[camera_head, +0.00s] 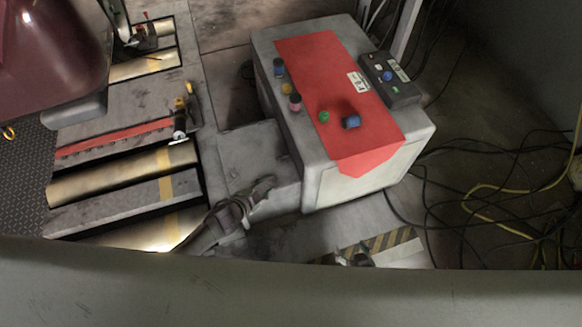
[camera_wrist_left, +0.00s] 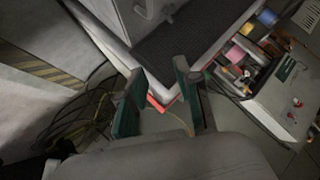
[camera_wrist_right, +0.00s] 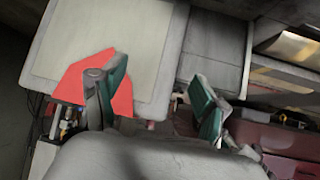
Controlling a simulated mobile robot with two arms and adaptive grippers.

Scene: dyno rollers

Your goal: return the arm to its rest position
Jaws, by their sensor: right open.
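My right gripper (camera_head: 355,257) shows only partly at the bottom edge of the head view, above a striped floor marking. In the right wrist view its fingers (camera_wrist_right: 160,98) are wide apart and empty. The rest of both arms is mostly hidden in the head view.
The white cabinet (camera_head: 365,181) carries a red cloth (camera_head: 335,100), several small coloured pieces and a black control box (camera_head: 389,78). Rollers (camera_head: 120,178) lie at left beside a maroon vehicle (camera_head: 50,50). Cables (camera_head: 490,200) cover the floor at right.

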